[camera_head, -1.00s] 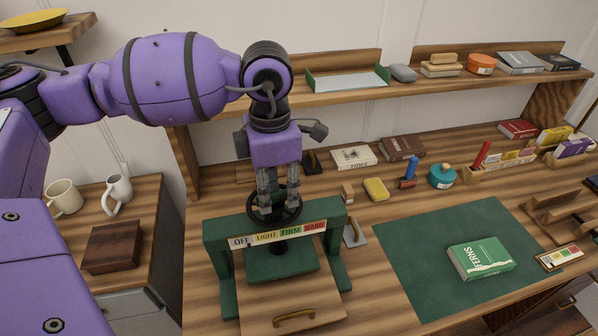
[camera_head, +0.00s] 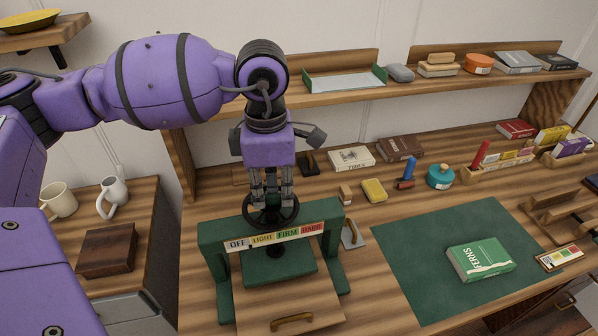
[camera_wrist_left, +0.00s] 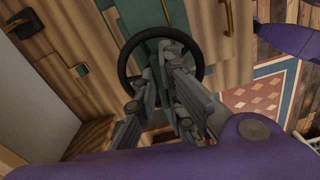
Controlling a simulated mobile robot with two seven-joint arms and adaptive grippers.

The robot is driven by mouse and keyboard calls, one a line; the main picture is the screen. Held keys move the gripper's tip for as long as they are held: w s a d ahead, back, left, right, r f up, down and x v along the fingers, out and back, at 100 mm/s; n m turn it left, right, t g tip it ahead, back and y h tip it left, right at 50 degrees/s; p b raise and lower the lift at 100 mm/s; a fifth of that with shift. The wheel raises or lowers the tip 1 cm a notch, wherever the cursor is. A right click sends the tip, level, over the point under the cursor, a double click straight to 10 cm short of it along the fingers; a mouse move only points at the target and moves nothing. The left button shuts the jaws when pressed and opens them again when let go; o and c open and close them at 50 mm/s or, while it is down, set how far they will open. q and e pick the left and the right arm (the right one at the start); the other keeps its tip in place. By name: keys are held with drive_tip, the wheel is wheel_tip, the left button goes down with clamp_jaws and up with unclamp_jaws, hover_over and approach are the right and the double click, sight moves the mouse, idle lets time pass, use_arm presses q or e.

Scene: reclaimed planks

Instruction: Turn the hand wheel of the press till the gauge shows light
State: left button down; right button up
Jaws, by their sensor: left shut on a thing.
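The green press (camera_head: 213,240) stands on the workbench at the lower left of the head view. Its black hand wheel (camera_head: 294,217) sits on top and also shows in the wrist view (camera_wrist_left: 128,60). The gauge strip (camera_head: 275,238) on the front beam reads OFF, LIGHT, FIRM and HARD; its pointer is too small to read for certain. My left gripper (camera_head: 271,205) comes down on the wheel from above. In the wrist view its fingers (camera_wrist_left: 165,62) are shut on the wheel near its middle. The green pressing plate (camera_head: 280,268) is under the beam. My right gripper is out of view.
A green mat (camera_head: 400,255) with a green book (camera_head: 480,259) lies right of the press. A scraper-like tool (camera_head: 352,235) and a yellow block (camera_head: 374,190) are close by on the right. Mugs (camera_head: 113,192) stand on the left cabinet. A shelf (camera_head: 350,97) runs behind.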

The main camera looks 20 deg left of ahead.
sight(272, 196)
use_arm(q)
drive_tip(key=m+b, duration=0.1)
drive_tip(key=m, duration=0.2)
drive_tip(key=shift+s+f, duration=0.1)
drive_tip(key=shift+f, duration=0.05)
drive_tip(key=shift+m+b, duration=0.5)
drive_tip(key=shift+m, duration=0.7)
drive_tip(key=c, duration=1.9)
unclamp_jaws()
drive_tip(key=shift+o, duration=0.2)
drive_tip(key=shift+r, duration=0.2)
wheel_tip(272, 196, up, 12)
